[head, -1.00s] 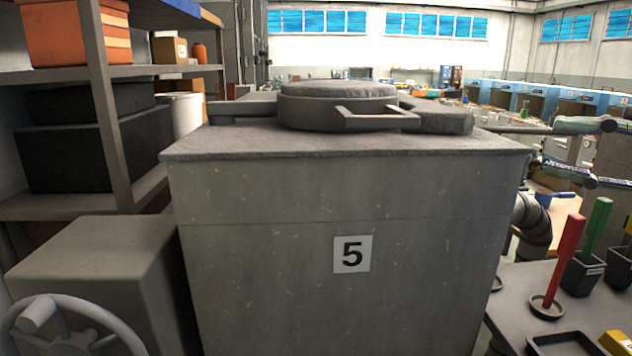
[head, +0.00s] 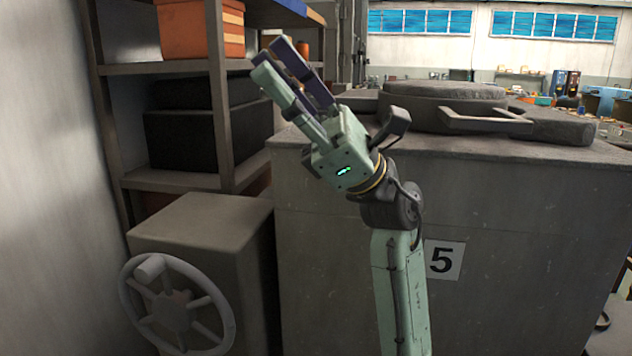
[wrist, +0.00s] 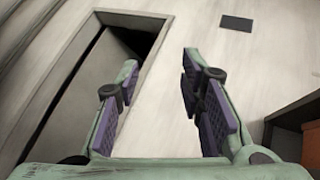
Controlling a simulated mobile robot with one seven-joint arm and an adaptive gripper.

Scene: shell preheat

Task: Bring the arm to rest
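My gripper (head: 274,62) is raised in the middle of the head view, pointing up and to the left. It passes in front of the shelf and the grey box marked 5. In the wrist view my gripper (wrist: 160,64) shows two fingers with purple pads, spread apart with nothing between them. Its fingers are clear of any object there and face a pale wall (wrist: 200,32).
The large grey box (head: 320,260) has a round lid (head: 445,105) on top. A shelf (head: 170,182) with an orange bin (head: 200,30) stands at left. A handwheel (head: 175,305) fronts a smaller box (head: 205,235).

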